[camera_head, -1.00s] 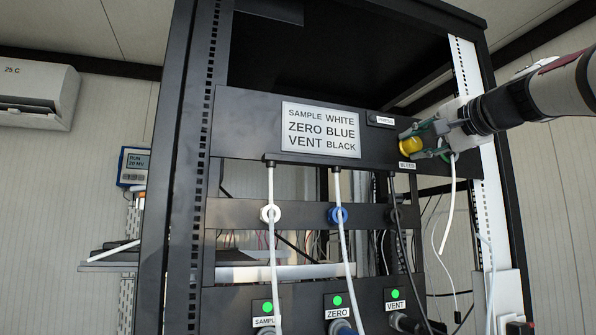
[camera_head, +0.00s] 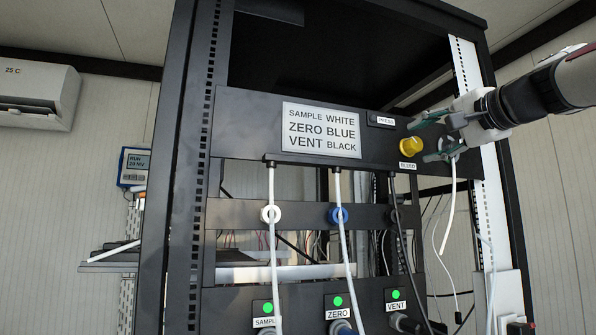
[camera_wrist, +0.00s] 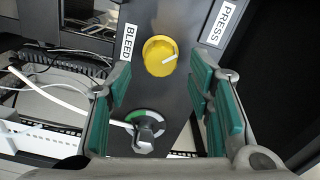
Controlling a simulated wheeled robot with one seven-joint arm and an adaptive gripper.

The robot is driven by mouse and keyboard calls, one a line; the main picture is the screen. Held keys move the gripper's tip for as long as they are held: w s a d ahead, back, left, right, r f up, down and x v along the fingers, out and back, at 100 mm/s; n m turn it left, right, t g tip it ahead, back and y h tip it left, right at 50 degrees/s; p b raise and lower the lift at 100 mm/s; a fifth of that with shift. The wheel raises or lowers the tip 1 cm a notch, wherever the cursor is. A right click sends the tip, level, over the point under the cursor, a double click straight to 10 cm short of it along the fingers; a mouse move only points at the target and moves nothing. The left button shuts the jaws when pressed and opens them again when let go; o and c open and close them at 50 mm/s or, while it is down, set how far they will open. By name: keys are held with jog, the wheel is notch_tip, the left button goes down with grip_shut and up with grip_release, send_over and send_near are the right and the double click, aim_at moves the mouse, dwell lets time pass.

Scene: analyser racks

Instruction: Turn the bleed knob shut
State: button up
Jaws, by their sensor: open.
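The yellow bleed knob (camera_head: 411,146) sits on the black upper panel, above the BLEED label (camera_head: 408,166). It also shows in the wrist view (camera_wrist: 158,55), with a white pointer mark on its right side, towards the PRESS label (camera_wrist: 221,23). My gripper (camera_head: 428,137) is open, just right of the knob and apart from it. In the wrist view its green-padded fingers (camera_wrist: 160,100) stand wide apart, with the knob beyond the tips and nothing between them.
A round gauge-like fitting with a green arc (camera_wrist: 146,128) lies below the knob in the wrist view. A placard (camera_head: 321,130) lists hose colours. The rack's white right post (camera_head: 470,90) stands behind my gripper.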

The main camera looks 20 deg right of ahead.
jog(key=s, duration=0.9)
jog(key=shift+d, duration=0.1)
jog(key=a+f+n+g+y, duration=0.1)
jog(key=a+f+n+g, duration=0.15)
jog(key=a+f, duration=0.5)
jog(key=s+a+f+n+g+y, duration=0.15)
jog(key=a+f+g, duration=0.3)
jog(key=f, duration=0.65)
jog(key=a+f+n+g+y, duration=0.1)
jog(key=a+f+n+g, duration=0.15)
jog(key=a+f, duration=0.55)
jog(key=s+a+f+n+g+h, duration=0.1)
jog(key=s+f+n+g, duration=0.15)
jog(key=s+f, duration=0.4)
jog(key=s+a+f+n+g+h, duration=0.1)
jog(key=s+f+n+g+h, duration=0.2)
jog(key=f, duration=0.7)
jog(key=s+a+f+n+g, duration=0.1)
jog(key=s+f+n, duration=0.1)
jog(key=s+f, duration=0.55)
notch_tip(320, 180, up, 13)
jog(key=w+t+p, duration=0.1)
jog(key=t+p, duration=0.1)
jog(key=p, duration=1.1)
jog(key=shift+d, duration=0.35)
